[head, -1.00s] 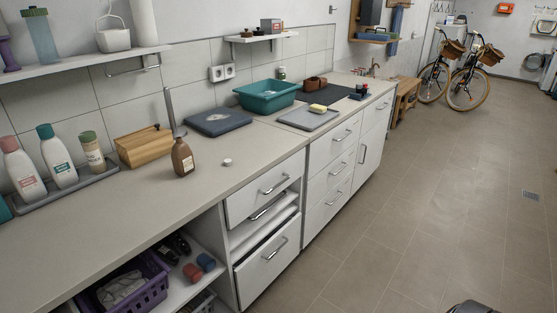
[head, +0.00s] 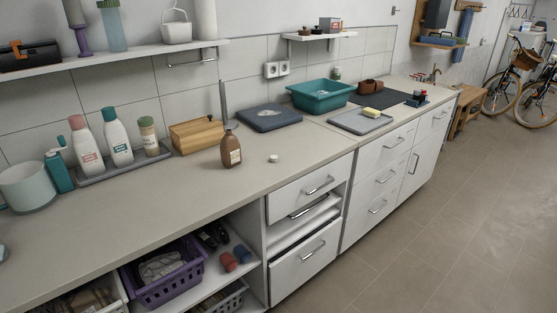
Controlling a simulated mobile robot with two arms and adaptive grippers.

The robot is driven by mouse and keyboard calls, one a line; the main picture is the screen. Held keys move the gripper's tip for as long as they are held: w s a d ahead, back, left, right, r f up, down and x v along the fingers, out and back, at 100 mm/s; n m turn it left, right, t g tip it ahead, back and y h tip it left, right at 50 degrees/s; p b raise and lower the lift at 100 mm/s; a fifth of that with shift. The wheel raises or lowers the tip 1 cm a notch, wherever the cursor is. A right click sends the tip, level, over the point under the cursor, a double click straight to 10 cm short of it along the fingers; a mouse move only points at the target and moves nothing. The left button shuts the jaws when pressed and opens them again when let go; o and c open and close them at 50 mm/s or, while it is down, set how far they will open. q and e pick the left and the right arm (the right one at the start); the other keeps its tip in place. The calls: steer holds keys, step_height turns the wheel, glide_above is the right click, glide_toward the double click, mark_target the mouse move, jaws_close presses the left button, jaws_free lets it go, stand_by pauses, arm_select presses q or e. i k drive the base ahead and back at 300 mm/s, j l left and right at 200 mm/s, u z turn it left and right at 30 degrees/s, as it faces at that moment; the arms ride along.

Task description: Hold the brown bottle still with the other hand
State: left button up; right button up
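The brown bottle (head: 231,151) stands upright on the counter, with a pale label on its front and a narrow neck. A small white round cap-like piece (head: 273,158) lies on the counter to its right, apart from it. The bottle's top looks dark; I cannot tell whether it is open. Nothing is touching the bottle. Neither of my grippers is in the head view.
Behind the bottle are a wooden box (head: 196,134) and a tray (head: 126,167) with several bottles. A blue-grey flat case (head: 269,117) and a teal basin (head: 321,95) stand farther right. The counter (head: 185,206) in front of the bottle is clear.

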mark_target(230, 147)
steer(key=i+u, duration=0.15)
steer(key=i, duration=1.1)
steer(key=i+j, duration=0.05)
steer(key=j, duration=0.05)
